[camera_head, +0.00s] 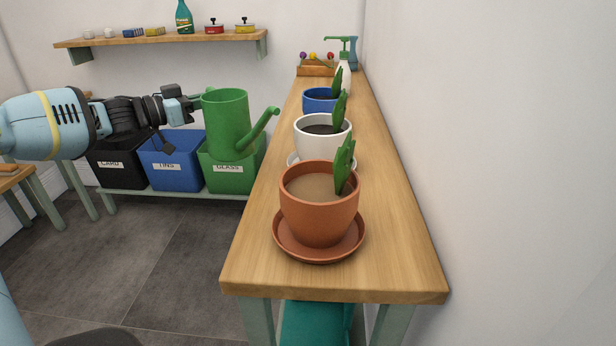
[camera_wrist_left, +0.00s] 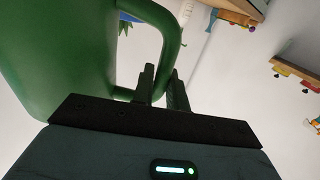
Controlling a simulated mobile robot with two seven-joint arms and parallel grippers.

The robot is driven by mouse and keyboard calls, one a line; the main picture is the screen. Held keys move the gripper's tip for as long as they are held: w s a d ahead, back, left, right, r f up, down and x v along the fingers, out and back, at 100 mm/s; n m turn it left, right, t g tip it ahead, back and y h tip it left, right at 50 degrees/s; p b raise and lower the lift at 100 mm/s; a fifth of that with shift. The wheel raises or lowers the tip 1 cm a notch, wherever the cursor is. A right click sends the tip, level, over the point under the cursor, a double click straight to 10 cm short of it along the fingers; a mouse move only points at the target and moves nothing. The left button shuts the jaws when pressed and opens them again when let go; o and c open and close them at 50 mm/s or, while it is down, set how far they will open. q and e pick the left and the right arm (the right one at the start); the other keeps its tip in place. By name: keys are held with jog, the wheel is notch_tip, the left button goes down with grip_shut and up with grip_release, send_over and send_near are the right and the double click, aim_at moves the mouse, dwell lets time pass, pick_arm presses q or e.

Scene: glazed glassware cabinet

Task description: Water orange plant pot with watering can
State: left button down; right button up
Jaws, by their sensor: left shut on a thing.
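The orange plant pot (camera_head: 318,218) stands on an orange saucer (camera_head: 320,255) near the front end of the wooden counter. It holds brown soil and a green plant (camera_head: 344,166). My left gripper (camera_head: 194,106) comes in from the left and is shut on the green watering can (camera_head: 226,125). In the left wrist view my gripper fingers (camera_wrist_left: 164,88) close on the can's handle (camera_wrist_left: 165,35), beside its body (camera_wrist_left: 60,55). The can is held off the counter's left edge, left of the pots and apart from them, its spout (camera_head: 262,127) pointing right. My right gripper is not in view.
A white pot (camera_head: 322,139) and a blue pot (camera_head: 320,102) stand behind the orange pot along the wooden counter (camera_head: 398,240). A soap dispenser (camera_head: 343,74) is farther back. Black, blue (camera_head: 172,165) and green (camera_head: 232,178) bins sit below. A wall is close at right.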

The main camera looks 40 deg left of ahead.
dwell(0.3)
